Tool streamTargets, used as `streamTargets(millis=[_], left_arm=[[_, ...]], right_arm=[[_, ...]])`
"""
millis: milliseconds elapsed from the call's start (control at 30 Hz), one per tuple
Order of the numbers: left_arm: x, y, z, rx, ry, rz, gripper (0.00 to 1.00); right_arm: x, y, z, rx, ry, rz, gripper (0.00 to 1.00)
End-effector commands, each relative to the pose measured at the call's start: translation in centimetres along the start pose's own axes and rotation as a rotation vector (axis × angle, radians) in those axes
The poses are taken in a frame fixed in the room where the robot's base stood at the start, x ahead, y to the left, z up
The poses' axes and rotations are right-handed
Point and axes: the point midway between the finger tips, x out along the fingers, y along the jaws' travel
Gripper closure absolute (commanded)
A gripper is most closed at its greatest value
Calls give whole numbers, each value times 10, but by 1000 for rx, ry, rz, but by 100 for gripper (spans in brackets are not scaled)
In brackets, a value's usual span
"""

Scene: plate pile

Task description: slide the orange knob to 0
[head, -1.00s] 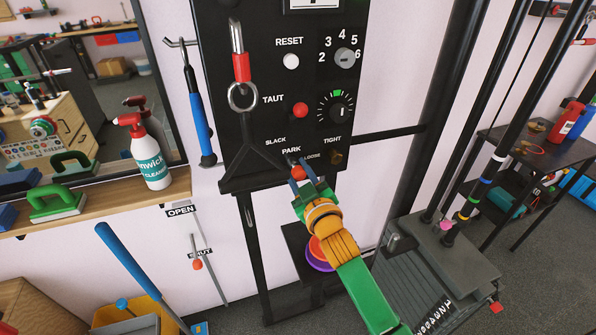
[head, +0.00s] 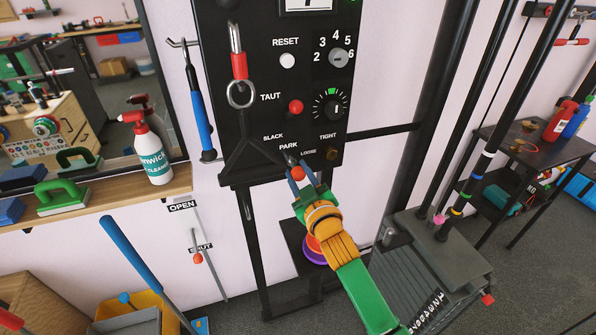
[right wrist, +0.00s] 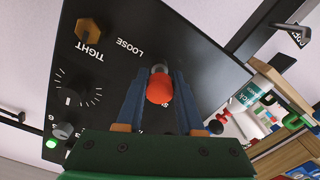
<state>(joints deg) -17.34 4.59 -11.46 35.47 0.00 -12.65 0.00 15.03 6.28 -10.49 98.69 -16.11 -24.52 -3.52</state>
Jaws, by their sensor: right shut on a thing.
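An orange-red ball knob (head: 298,173) sticks out at the lower edge of a black upright panel (head: 268,130), below the word PARK. My right gripper (head: 301,178), with blue fingers and a green and orange body, is shut on this knob. The right wrist view shows the ball (right wrist: 160,88) between the two fingers. A second orange knob (head: 198,258) sits on a thin wall slider marked OPEN and SHUT, by the SHUT label, apart from my gripper. I can read no 0 mark on either. My left gripper is not in view.
The panel also carries a red button (head: 296,107), a white RESET button (head: 287,61), dials and a brass knob (head: 331,153). A wooden shelf (head: 110,205) holds a spray bottle (head: 152,150) at left. A grey weight stack (head: 430,260) stands at right.

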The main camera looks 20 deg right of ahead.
Motion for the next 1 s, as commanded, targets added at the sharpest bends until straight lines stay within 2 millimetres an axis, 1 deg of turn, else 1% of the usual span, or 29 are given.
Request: streamTargets(millis=[167,200,267,300,567,633,733,900,1000], left_arm=[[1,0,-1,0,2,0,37],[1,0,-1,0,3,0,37],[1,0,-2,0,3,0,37],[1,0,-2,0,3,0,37],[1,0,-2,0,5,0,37],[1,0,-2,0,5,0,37],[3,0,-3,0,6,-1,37],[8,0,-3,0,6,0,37],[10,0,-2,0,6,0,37]], right_arm=[[0,-1,1,0,0,-2,100],[0,-1,1,0,1,-2,53],[0,-1,0,0,1,-1,37],[0,-1,0,0,1,-1,33],[-1,0,0,0,2,0,33],[-5,-1,0,0,2,0,33],[-20,-1,1,-1,2,-1,33],[-51,-2,2,0,2,-2,33],[-65,-2,2,0,1,-1,33]])
